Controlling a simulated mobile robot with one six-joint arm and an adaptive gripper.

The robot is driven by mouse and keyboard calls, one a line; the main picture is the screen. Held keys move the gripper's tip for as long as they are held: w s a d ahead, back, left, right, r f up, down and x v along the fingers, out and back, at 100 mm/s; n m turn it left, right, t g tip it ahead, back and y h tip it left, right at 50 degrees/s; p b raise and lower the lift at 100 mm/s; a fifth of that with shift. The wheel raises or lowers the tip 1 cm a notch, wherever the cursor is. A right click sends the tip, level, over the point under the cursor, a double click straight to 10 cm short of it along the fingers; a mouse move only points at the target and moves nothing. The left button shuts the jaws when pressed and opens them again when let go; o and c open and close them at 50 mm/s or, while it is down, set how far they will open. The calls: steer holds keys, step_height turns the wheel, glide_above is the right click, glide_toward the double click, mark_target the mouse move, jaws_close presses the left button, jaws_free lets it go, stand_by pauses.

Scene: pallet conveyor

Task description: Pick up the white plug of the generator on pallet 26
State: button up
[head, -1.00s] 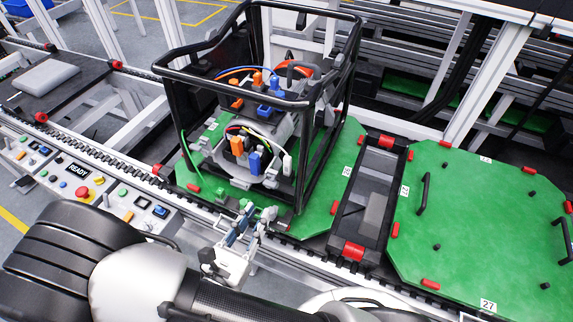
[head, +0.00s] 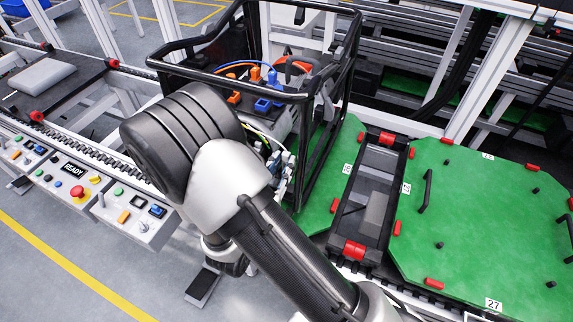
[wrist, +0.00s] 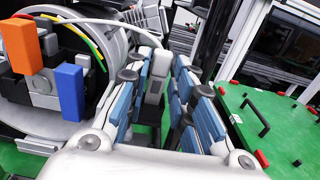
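The generator sits inside a black tube frame (head: 330,110) on a green pallet (head: 318,205), left of the pallet marked 27. In the wrist view, the white plug (wrist: 155,75) stands upright, with its white cable running up and to the left. My gripper (wrist: 162,88) is open, with its blue-padded fingers on either side of the plug. I cannot tell whether either finger touches it. In the head view, my gripper (head: 278,165) is at the generator's lower front, partly hidden by my arm, and the plug cannot be made out clearly.
An orange plug (wrist: 19,46) and a blue plug (wrist: 70,92) stand left of my gripper. More orange (head: 255,75) and blue (head: 272,77) plugs sit higher on the generator. The frame's bars surround the work area. A button panel (head: 110,190) lies to the left.

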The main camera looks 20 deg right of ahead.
mark_target(282, 155)
steer(key=shift+w+d, duration=0.2)
steer(key=shift+w, duration=0.1)
steer(key=c, duration=0.5)
steer(key=shift+r, duration=0.1)
steer(key=shift+r+p, duration=0.35)
steer(key=shift+r, duration=0.3)
step_height(282, 155, up, 3)
steer(key=shift+f+p, duration=0.2)
steer(key=shift+p, duration=0.35)
steer(key=p+v, duration=0.2)
steer(key=v, duration=1.6)
steer(key=shift+f, duration=0.25)
